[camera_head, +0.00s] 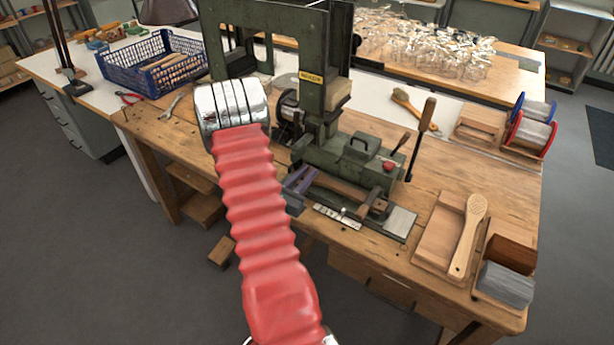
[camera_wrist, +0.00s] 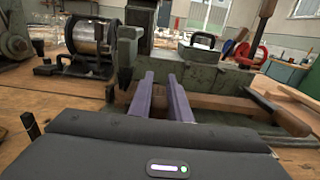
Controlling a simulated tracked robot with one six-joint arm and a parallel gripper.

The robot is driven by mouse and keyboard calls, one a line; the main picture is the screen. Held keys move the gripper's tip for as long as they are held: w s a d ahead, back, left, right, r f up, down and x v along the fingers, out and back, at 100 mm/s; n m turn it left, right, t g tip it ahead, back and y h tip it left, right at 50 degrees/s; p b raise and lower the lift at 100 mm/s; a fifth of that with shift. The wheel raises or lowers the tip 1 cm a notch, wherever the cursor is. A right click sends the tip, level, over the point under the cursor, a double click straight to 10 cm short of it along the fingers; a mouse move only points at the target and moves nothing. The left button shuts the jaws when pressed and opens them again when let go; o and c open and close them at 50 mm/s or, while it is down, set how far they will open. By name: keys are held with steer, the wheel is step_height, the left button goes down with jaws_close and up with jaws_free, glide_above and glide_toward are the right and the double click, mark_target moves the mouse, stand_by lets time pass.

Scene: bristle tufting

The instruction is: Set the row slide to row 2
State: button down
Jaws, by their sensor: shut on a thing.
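In the head view, my gripper (camera_head: 300,180) is at the left end of the low slide assembly at the machine's front. Its purple fingers show in the wrist view (camera_wrist: 163,95), some way apart, shut across a brown wooden bar (camera_wrist: 222,103). The grip itself is partly hidden by the fingers. A pale marked strip (camera_head: 338,216) lies along the bench-side edge; its marks are too small to read, so I cannot tell the slide's row.
The green tufting machine (camera_head: 345,160) stands behind, with a wooden-handled lever (camera_head: 422,125) at its right. A wire spool (camera_wrist: 88,38) is left of my fingers. A brush body (camera_head: 468,235) and a grey-filled box (camera_head: 505,285) stand right. A blue crate (camera_head: 150,62) is far left.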

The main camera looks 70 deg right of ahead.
steer(key=shift+w+d, duration=0.1)
steer(key=shift+w, duration=0.65)
steer(key=c, duration=1.6)
jaws_free()
steer(key=shift+c, duration=0.2)
steer(key=w+a, duration=0.2)
steer(key=a, duration=1.1)
steer(key=shift+a, duration=0.35)
steer(key=shift+f, duration=0.1)
